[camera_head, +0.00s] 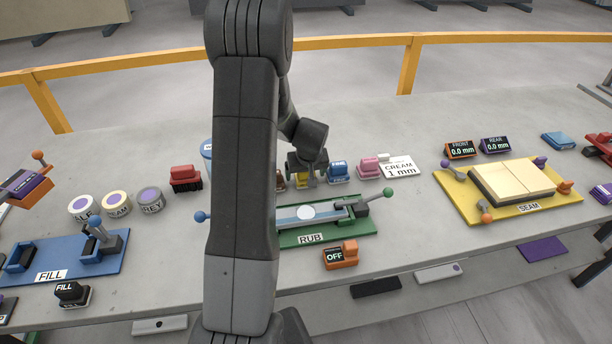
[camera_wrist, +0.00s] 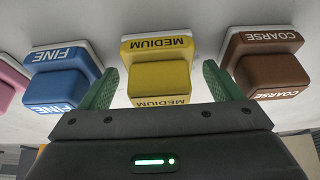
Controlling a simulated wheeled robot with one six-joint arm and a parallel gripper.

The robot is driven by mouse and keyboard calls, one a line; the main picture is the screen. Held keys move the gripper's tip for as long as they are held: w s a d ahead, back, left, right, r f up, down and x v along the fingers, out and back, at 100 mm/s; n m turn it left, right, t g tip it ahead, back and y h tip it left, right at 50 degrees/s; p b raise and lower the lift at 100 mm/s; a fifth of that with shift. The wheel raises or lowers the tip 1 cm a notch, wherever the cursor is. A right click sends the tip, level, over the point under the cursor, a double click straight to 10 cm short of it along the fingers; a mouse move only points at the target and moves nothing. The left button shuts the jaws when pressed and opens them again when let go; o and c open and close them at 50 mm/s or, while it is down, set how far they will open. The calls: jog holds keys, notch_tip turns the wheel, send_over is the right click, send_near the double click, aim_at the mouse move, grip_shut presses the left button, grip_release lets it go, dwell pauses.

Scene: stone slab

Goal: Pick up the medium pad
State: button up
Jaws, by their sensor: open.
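The medium pad (camera_wrist: 157,78) is a yellow block labelled MEDIUM, on a pale backing, upside down in the wrist view. It lies between the two green fingers of my gripper (camera_wrist: 158,88), which is open. In the head view the yellow pad (camera_head: 302,181) is mostly hidden behind my gripper (camera_head: 308,178). A blue FINE pad (camera_wrist: 61,80) sits on one side of it, and a brown COARSE pad (camera_wrist: 267,62) on the other.
The green RUB station (camera_head: 345,232) stands in front of the pads, with an orange OFF box (camera_head: 341,254) before it. A pink pad (camera_head: 368,167) and a CREAM 1 mm card (camera_head: 400,168) lie right of the blue pad. My arm hides part of the slab.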

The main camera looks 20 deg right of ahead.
jog(key=shift+c, duration=0.3)
jog(key=c, duration=1.1)
jog(key=shift+o, duration=0.2)
notch_tip(320, 180, up, 10)
jog(key=shift+f+b, duration=0.1)
jog(key=shift+b, duration=0.65)
